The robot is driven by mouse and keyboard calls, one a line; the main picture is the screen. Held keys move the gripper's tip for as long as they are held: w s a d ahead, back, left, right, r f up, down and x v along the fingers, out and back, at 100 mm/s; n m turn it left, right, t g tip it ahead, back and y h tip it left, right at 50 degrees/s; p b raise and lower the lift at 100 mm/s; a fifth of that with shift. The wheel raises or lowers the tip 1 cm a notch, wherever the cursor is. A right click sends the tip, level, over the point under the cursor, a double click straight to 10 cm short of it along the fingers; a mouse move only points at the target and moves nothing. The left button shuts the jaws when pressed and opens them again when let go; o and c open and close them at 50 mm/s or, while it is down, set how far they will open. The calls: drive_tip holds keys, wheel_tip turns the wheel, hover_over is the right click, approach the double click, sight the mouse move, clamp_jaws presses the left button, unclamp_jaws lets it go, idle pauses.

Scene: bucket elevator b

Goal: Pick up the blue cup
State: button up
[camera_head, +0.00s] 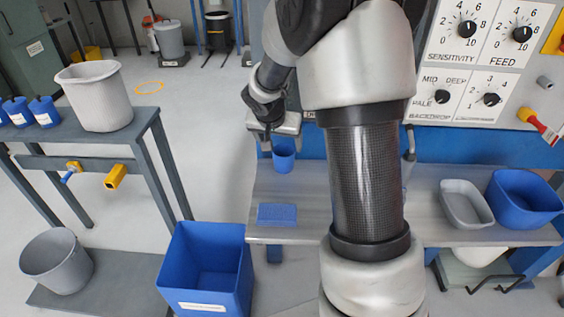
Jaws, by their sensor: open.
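The blue cup (284,160) is small and stands upright on the grey workbench (300,232), left of my arm and close to the machine's front. My gripper (267,132) is dark and points down, just above and slightly left of the cup's rim. It is open and nothing shows between its fingers. The fingers are small in this view, and I cannot tell whether they touch the rim. My large arm links cover the middle of the picture and hide part of the bench.
A blue ribbed block (277,214) lies on the bench in front of the cup. A grey tray (466,204) and blue tub (524,200) stand at the right. A control panel (480,60) rises behind. A blue bin (207,270) stands on the floor at front left.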

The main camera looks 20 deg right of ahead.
sight(284, 154)
drive_tip(key=x, duration=0.4)
drive_tip(key=shift+w+d+f, duration=0.1)
drive_tip(key=shift+f, duration=0.15)
drive_tip(key=b+x, duration=0.1)
drive_tip(key=x, duration=0.4)
drive_tip(key=shift+f, duration=0.15)
drive_tip(key=c, duration=1.2)
